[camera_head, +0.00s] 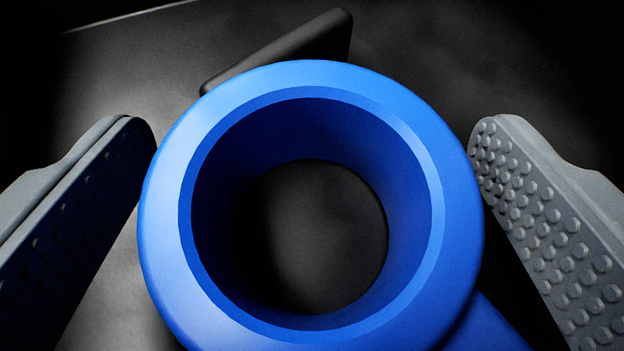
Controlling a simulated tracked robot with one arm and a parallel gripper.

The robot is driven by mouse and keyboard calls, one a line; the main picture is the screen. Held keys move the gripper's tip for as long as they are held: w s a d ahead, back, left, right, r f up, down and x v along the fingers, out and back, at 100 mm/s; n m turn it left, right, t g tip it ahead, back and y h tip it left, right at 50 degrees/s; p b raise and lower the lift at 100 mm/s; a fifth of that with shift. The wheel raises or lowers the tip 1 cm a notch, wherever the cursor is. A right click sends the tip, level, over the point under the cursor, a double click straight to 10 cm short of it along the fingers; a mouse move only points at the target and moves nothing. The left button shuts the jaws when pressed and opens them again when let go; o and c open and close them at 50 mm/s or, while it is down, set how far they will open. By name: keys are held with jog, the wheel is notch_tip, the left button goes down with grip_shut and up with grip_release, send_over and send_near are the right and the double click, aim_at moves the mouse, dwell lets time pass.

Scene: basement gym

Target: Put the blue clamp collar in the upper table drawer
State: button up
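The blue clamp collar (163,215) fills the middle of the view as a thick ring seen from above, with a dark surface showing through its hole. A blue part extends from it at the lower right. My gripper (312,165) has its two grey studded fingers on either side of the collar. The left finger is close to the collar's left side and the right finger is close to its right side. Whether either finger touches the collar is hard to tell. The drawer is not clearly identifiable in this view.
A dark flat surface (130,70) lies under and behind the collar, with an edge at the upper left. A black bar-like object (290,48) sits just behind the collar. The upper right is dark and shows little detail.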

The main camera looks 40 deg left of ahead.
jog(key=shift+s+r, duration=0.1)
jog(key=p+v, duration=0.4)
jog(key=v, duration=0.8)
jog(key=shift+p, duration=0.3)
